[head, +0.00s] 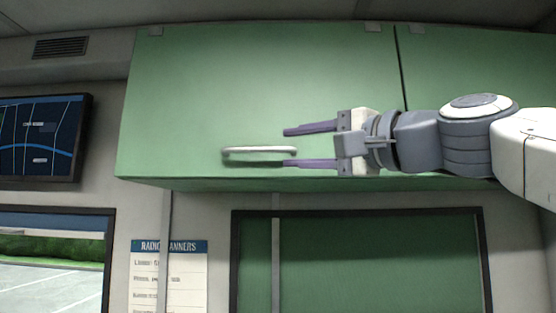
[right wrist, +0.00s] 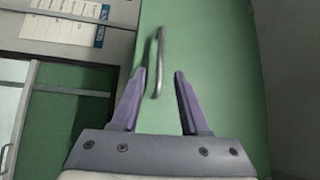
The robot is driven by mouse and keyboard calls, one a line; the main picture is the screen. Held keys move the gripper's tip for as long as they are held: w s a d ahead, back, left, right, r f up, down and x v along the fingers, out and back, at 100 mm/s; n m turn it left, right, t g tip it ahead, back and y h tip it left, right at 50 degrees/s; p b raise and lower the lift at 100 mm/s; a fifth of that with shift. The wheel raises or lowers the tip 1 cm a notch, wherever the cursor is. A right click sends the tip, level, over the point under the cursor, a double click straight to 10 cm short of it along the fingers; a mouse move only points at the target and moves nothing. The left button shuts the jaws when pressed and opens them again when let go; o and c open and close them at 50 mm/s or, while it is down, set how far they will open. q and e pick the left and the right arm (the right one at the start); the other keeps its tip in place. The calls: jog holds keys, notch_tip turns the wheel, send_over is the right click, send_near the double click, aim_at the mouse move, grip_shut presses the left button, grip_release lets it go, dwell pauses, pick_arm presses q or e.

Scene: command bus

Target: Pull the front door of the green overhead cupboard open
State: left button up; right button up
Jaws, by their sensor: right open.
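The green overhead cupboard has a front door (head: 200,85) that looks shut in the head view. A pale horizontal bar handle (head: 260,150) sits low on this door. My right gripper (head: 284,147) comes in from the right, open, with its purple fingertips near the handle's right end. Nothing is held between the fingers. My left gripper is not in view.
A second green cupboard door (head: 470,70) adjoins on the right, partly behind my right arm. A wall screen (head: 40,138) hangs at the left. Below the cupboard are a printed notice (head: 170,275) and a dark-framed green panel (head: 380,265).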

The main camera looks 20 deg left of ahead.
aim_at(259, 150)
jog(key=p+x, duration=0.5)
jog(key=x, duration=0.4)
jog(key=shift+w+a+r, duration=0.1)
jog(key=shift+a+r, duration=0.05)
jog(key=shift+r, duration=0.05)
jog(key=shift+w+a+f, duration=0.1)
jog(key=shift+w+a, duration=0.15)
jog(key=shift+a, duration=0.1)
jog(key=shift+c, duration=0.3)
grip_shut()
dwell(0.5)
